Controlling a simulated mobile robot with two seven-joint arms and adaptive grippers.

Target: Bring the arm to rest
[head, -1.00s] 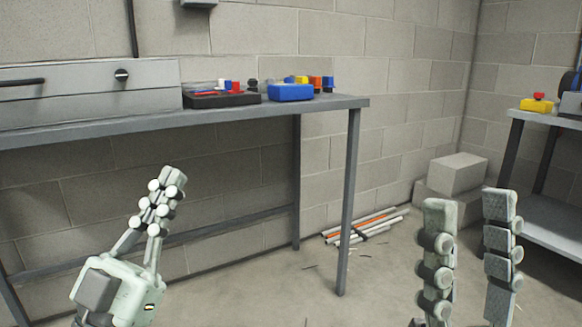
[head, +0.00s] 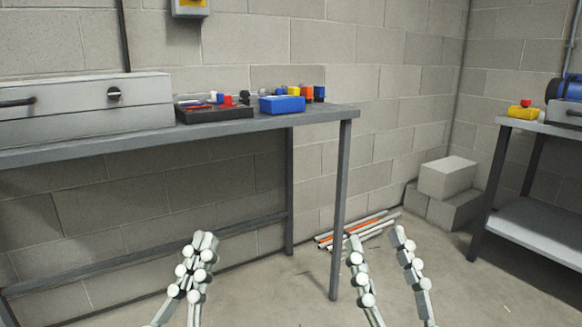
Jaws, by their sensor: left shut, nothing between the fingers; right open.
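My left gripper (head: 205,240) is at the bottom, left of centre, below and in front of the workbench. Its fingers are together with nothing between them. My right gripper (head: 376,240) is at the bottom, right of centre.
A workbench (head: 300,117) carries a grey case (head: 80,108), a black tray (head: 215,114) and a blue bin (head: 281,104). Rods (head: 350,232) and concrete blocks (head: 448,178) lie on the floor by the wall. A second table (head: 535,126) with a yellow box (head: 523,112) stands right. Floor between is open.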

